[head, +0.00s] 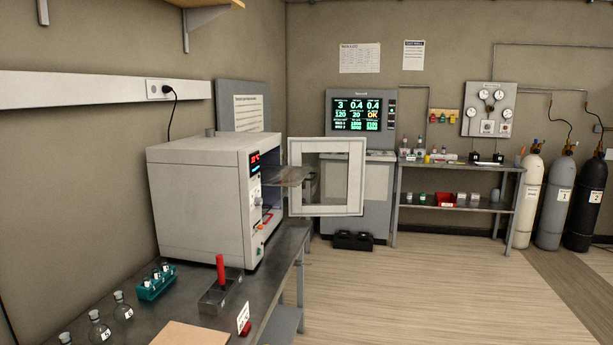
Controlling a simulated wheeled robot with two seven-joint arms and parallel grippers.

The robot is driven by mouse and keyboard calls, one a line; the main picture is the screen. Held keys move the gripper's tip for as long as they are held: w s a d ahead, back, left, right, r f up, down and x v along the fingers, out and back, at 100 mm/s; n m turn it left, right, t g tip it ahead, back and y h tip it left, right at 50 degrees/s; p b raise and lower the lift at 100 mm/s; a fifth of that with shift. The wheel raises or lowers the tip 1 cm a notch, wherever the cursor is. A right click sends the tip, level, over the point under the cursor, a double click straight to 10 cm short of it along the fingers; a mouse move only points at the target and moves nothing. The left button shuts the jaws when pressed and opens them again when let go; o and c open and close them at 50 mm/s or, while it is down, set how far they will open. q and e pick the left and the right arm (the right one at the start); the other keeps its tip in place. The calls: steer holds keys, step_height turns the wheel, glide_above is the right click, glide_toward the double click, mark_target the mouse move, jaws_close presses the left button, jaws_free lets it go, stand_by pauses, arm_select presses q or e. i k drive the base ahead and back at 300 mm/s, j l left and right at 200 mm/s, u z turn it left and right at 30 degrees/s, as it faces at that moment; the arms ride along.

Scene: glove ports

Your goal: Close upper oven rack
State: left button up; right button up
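A white lab oven (200,195) stands on the bench at the left. Its door (356,178), a white frame with a window, is swung open to the right. A rack (287,176) at the upper part of the oven sticks out of the opening toward the door. The oven's inside is mostly hidden by its front panel with a red display. Neither of my grippers shows in the head view.
The bench (285,262) holds a red-handled tool in a metal block (221,290), a teal vial rack (156,282), several flasks and a wooden board (190,334). Gas cylinders (549,205) and a shelf table (458,168) stand at the back. The floor at right is clear.

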mark_target(289, 174)
steer(key=z, duration=0.5)
steer(key=i, duration=1.95)
